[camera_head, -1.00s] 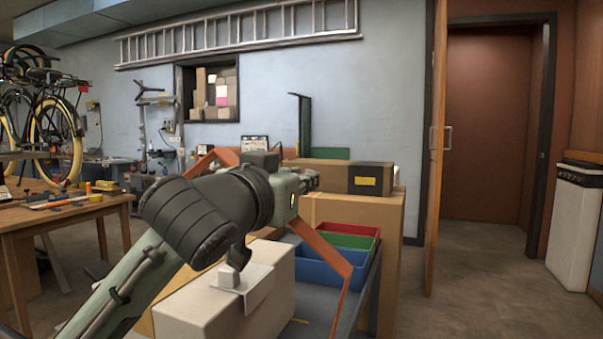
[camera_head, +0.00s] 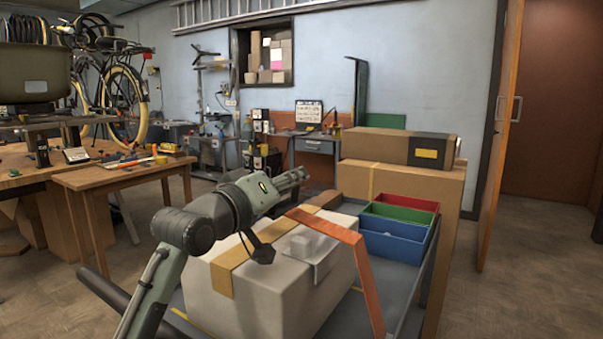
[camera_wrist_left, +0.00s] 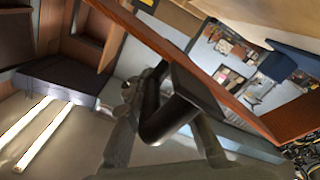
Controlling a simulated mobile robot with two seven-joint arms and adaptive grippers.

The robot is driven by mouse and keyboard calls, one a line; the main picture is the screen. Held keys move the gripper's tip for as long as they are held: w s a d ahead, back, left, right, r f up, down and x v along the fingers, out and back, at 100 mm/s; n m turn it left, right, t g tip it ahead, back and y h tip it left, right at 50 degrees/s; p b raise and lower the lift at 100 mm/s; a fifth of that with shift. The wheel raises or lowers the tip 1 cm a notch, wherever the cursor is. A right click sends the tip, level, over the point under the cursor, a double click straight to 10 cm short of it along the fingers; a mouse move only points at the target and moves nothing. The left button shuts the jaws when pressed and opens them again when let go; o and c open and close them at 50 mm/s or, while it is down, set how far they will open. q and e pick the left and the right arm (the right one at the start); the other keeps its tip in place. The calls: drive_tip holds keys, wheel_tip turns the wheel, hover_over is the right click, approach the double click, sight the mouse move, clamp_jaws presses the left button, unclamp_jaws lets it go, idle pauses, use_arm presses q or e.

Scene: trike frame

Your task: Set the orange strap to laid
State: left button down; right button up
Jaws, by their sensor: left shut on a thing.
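The orange strap (camera_head: 330,226) is a flat, stiff-looking orange-red band. It runs over the right part of a pale box (camera_head: 265,290), bends at a corner and drops down the right side. In the left wrist view the strap (camera_wrist_left: 190,62) crosses diagonally, close to the fingers. My left gripper (camera_head: 298,176) is above the back of the box, close to the strap's far end. In the wrist view it (camera_wrist_left: 160,105) is shut on a black tab or handle next to the strap; how the two join is unclear. My right gripper is not in view.
The box sits on a grey cart (camera_head: 410,280), with a tan tape band (camera_head: 228,268) and a white sheet (camera_head: 312,250) on it. Blue (camera_head: 392,245), green and red bins are at its right. Large cartons (camera_head: 400,185) stand behind. A wooden workbench (camera_head: 110,178) is at left.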

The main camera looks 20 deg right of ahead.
use_arm(q)
drive_tip(key=shift+s+d+f, duration=0.2)
drive_tip(key=shift+d+f, duration=0.05)
drive_tip(key=shift+f, duration=0.25)
drive_tip(key=c, duration=1.5)
unclamp_jaws()
drive_tip(key=shift+c, duration=0.2)
drive_tip(key=shift+s+a+f, duration=0.1)
drive_tip(key=shift+a, duration=0.1)
drive_tip(key=v, duration=0.8)
drive_tip(key=r+v, duration=0.1)
drive_tip(key=v, duration=0.3)
drive_tip(key=shift+r, duration=0.1)
